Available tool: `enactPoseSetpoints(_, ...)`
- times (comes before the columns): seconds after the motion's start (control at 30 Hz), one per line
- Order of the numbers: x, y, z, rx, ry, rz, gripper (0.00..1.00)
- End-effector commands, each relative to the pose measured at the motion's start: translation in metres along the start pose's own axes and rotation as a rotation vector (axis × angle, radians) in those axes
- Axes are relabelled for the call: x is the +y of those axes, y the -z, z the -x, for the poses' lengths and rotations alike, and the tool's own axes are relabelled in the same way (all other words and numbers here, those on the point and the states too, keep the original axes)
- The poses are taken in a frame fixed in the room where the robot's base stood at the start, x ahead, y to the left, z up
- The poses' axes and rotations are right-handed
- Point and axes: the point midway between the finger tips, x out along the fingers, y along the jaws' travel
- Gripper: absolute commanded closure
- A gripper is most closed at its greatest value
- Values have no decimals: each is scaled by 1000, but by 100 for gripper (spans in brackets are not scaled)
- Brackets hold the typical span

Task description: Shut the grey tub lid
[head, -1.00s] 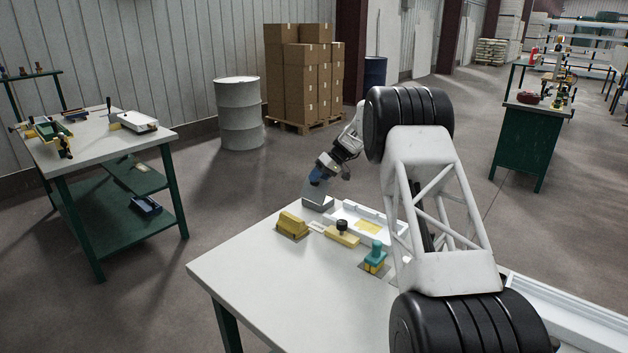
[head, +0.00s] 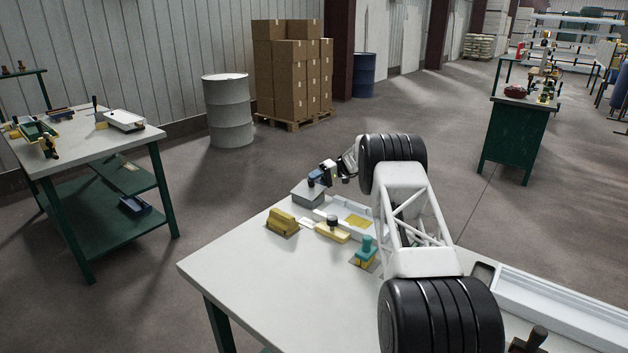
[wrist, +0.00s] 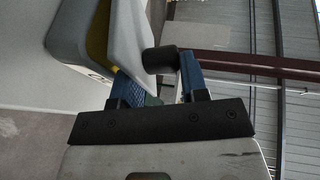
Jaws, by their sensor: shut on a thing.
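The grey tub (head: 306,201) stands at the far left corner of the table in the head view. Its hinged lid (head: 305,187) is tilted low over it. In the wrist view, the lid (wrist: 128,35) is at an angle to the tub (wrist: 68,30), and a yellow inside (wrist: 97,32) shows in the gap. My gripper (head: 316,180) is at the lid's upper side. In the wrist view, my gripper (wrist: 160,72) has its blue fingers on either side of the lid's dark round knob (wrist: 158,60) and is shut on it.
The table's front left (head: 255,275) is clear.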

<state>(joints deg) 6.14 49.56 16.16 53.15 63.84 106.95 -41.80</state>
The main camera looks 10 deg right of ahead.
Motion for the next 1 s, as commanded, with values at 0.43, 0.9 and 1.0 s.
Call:
enactPoseSetpoints(0.43,12,0,-1,2,-3,-3,99)
enactPoseSetpoints(0.9,13,-1,-2,1,-2,-5,48)
enactPoseSetpoints(1.0,13,-1,-1,1,-2,-4,48)
